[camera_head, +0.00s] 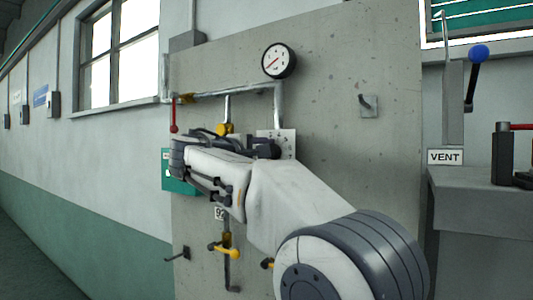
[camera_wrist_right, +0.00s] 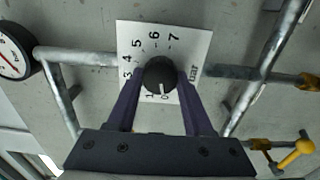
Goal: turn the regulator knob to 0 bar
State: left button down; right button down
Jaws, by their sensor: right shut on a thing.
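The regulator knob (camera_wrist_right: 160,72) is dark and round and sits on a white scale plate (camera_wrist_right: 188,38) marked in bar. In the right wrist view its small white mark points down, at or close to the 0; the low numbers are partly covered. My right gripper (camera_wrist_right: 160,82) is shut on the knob, one finger on each side. In the head view my right gripper (camera_head: 264,148) reaches the scale plate (camera_head: 288,137) on the concrete panel, and my arm hides much of that area. My left gripper is not in view.
A round gauge (camera_head: 279,61) with a red needle is above on the concrete panel (camera_head: 345,60). Pipes and yellow valve handles (camera_head: 222,249) surround the plate. A bench (camera_head: 490,190) with a blue-knobbed lever (camera_head: 478,54) and a VENT sign stands at the right.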

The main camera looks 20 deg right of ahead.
jog(key=shift+c, duration=1.5)
grip_release()
jog(key=b+v, duration=0.3)
jog(key=v, duration=0.7)
jog(key=shift+b, duration=0.35)
jog(key=shift+s+a, duration=0.15)
